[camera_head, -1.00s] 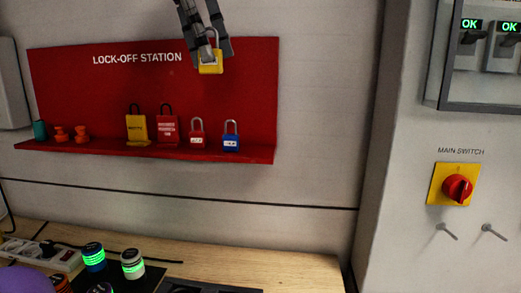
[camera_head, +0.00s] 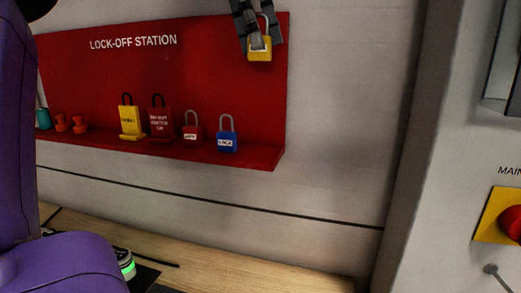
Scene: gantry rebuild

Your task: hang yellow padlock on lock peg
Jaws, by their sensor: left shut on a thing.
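The yellow padlock (camera_head: 260,50) hangs in my left gripper (camera_head: 259,36), near the upper right corner of the red lock-off board. The gripper reaches in from the top edge, with its fingers shut around the padlock's shackle. The padlock hangs roughly upright with its body below the fingers. A metal peg (camera_head: 496,276) sticks out of the light grey cabinet at the lower right, below the switch and well away from the padlock. No label shows on this peg. My right gripper is not in view.
The red shelf (camera_head: 262,157) holds a blue padlock (camera_head: 227,142), a red padlock (camera_head: 192,133), a red tag (camera_head: 159,120) and a yellow tag (camera_head: 131,119). The red rotary switch (camera_head: 511,222) is cut by the right edge. A purple link of mine covers the left side.

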